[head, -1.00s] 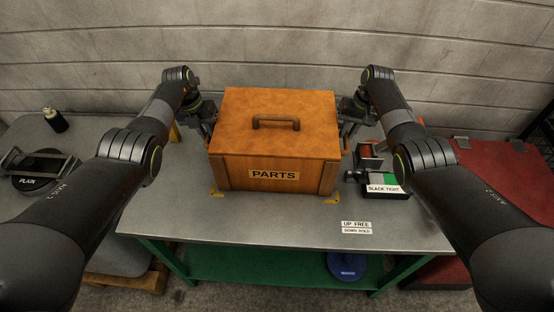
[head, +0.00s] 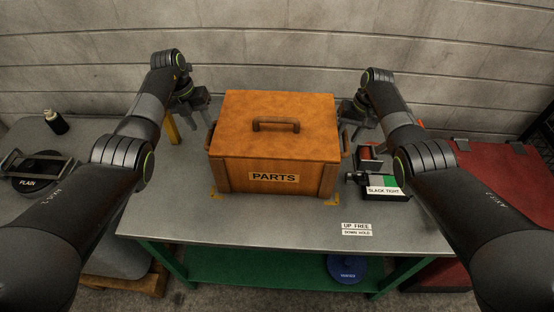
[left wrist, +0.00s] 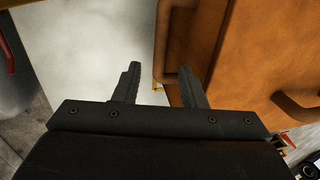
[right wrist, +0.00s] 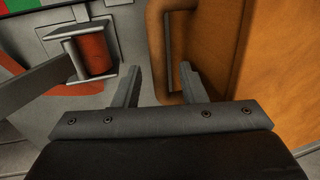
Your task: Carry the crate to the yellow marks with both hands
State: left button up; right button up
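The orange-brown crate (head: 280,115), labelled PARTS, sits upright on the grey table. Yellow marks show at its front left (head: 217,195) and front right (head: 332,201) bottom corners; a yellow bit also shows behind it on the left. My left gripper (head: 202,112) is open, up and left of the crate's left side handle (left wrist: 166,60), clear of it in the head view. My right gripper (head: 354,117) has its fingers apart close to the right side handle (right wrist: 157,50); the handle lies ahead of the gap between the fingertips (right wrist: 159,75), and nothing looks clamped.
Right of the crate are a red roller fixture (head: 369,158) and a SLACK TIGHT block (head: 385,185). A red case (head: 500,180) stands further right. A side surface at left bears a PLAIN disc (head: 32,182) and a dark bottle (head: 56,122). The table's front is mostly clear.

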jog(key=shift+r, duration=0.2)
pick_arm(q)
notch_tip(320, 180, up, 6)
jog(key=a, duration=0.1)
jog(key=shift+a+r, duration=0.15)
jog(key=shift+r, duration=0.05)
pick_arm(e)
notch_tip(320, 180, up, 11)
jog(key=d, duration=0.2)
jog(key=shift+d+r, duration=0.2)
jog(key=shift+s, duration=0.1)
